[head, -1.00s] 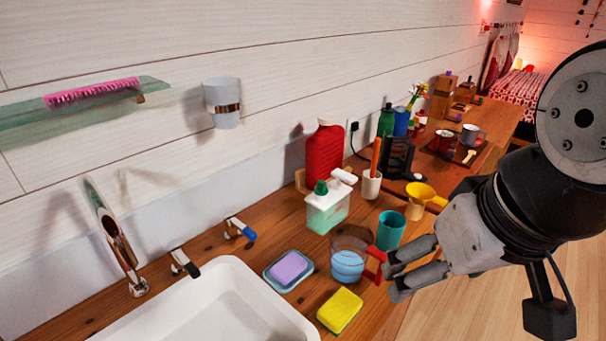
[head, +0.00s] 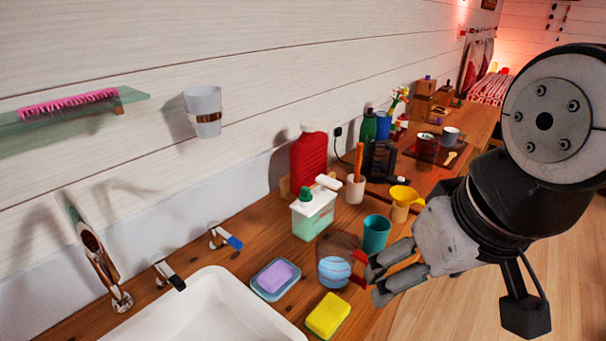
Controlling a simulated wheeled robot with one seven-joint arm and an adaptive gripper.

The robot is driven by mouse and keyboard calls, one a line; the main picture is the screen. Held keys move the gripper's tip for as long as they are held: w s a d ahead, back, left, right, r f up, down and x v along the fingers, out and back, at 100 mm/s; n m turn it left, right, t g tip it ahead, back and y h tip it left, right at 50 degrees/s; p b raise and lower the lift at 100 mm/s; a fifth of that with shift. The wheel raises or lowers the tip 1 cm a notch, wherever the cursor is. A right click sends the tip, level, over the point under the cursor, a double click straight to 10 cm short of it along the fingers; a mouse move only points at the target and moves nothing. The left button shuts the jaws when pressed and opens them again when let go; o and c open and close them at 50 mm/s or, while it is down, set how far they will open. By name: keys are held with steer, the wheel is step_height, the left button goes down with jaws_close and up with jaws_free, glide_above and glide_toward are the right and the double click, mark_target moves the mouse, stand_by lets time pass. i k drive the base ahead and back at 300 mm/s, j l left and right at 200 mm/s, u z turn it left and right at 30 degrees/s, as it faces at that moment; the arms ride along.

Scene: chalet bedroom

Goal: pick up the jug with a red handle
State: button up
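The jug (head: 334,268) with a red handle stands on the wooden counter, between the purple sponge dish and the teal cup. Its body looks see-through, with something pale blue low inside. Its red handle (head: 359,269) points right, toward my gripper. My gripper (head: 376,283) comes in from the right, with its two fingers apart and their tips very close to the handle. I cannot tell whether the fingers touch the handle or lie on both sides of it. Nothing is visibly held.
Close around the jug stand a teal cup (head: 376,233), a yellow sponge (head: 328,315), a purple sponge (head: 277,277) and a soap dispenser (head: 313,215). A yellow funnel (head: 404,195) is behind my gripper. The white sink (head: 205,312) is at left. Open floor lies right of the counter.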

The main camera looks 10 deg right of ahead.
mark_target(337, 244)
steer(key=k+z, duration=0.2)
steer(key=z, duration=0.25)
steer(key=k+z, duration=0.2)
steer(key=z, duration=0.25)
